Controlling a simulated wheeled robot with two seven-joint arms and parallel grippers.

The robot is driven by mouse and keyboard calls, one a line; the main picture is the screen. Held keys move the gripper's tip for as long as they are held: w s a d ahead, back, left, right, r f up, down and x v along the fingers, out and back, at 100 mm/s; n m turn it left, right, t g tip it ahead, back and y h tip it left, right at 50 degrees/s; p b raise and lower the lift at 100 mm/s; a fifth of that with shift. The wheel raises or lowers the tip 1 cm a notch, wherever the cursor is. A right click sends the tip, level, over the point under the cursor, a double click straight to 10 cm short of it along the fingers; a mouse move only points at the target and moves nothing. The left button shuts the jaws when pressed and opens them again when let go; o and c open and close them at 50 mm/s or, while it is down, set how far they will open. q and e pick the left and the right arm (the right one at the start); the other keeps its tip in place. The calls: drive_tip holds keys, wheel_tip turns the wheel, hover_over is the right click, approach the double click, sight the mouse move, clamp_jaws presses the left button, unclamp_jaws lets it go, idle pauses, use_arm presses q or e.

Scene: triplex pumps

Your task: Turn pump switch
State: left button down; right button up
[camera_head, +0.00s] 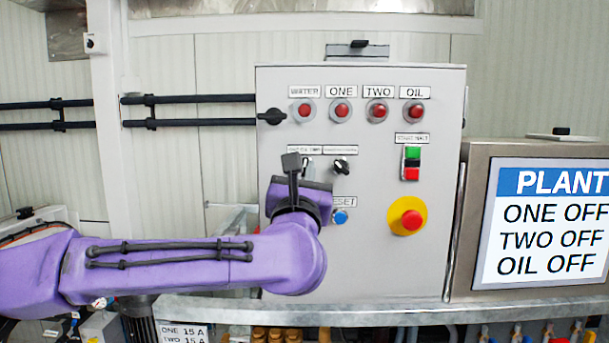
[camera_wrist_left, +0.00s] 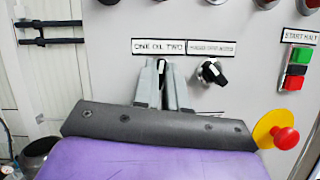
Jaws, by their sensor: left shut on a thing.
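The grey control panel (camera_head: 362,262) carries a selector switch (camera_wrist_left: 162,66) under a label reading ONE OIL TWO. My left gripper (camera_wrist_left: 159,84) is shut on this switch, with one grey finger on either side of its knob. In the head view my purple left arm reaches in from the left and its hand covers most of the switch. A second black-and-white selector switch (camera_head: 341,167) sits just to the right, apart from the fingers; it also shows in the wrist view (camera_wrist_left: 211,72). My right gripper is not in view.
Red lamps labelled WATER, ONE (camera_head: 341,110), TWO and OIL line the panel top. A green and red START HALT button pair (camera_head: 411,163), a blue RESET button (camera_head: 340,216) and a red emergency knob (camera_head: 411,220) are nearby. A screen (camera_head: 552,225) reads ONE OFF, TWO OFF, OIL OFF.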

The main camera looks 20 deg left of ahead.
use_arm(q)
drive_tip(key=shift+a+r+m+g+h+p, duration=0.25)
drive_tip(key=shift+m+h, duration=0.5)
drive_tip(key=shift+m, duration=0.9)
drive_tip(key=shift+d+f+m+h+p, duration=0.3)
drive_tip(key=shift+m+h, duration=0.5)
drive_tip(key=shift+m, duration=0.8)
drive_tip(key=shift+a+r+m+g+h+p, duration=0.3)
drive_tip(key=shift+m+h, duration=0.45)
drive_tip(key=shift+m, duration=0.9)
drive_tip(key=shift+d+f, duration=0.1)
drive_tip(key=shift+f, duration=0.1)
drive_tip(key=c, duration=1.2)
unclamp_jaws()
drive_tip(key=shift+s, duration=0.1)
drive_tip(key=shift+s+f, duration=0.2)
drive_tip(key=shift+s, duration=0.1)
drive_tip(key=b+v, duration=0.4)
drive_tip(key=v, duration=0.5)
drive_tip(key=shift+s+f, duration=0.1)
drive_tip(key=shift+s, duration=0.25)
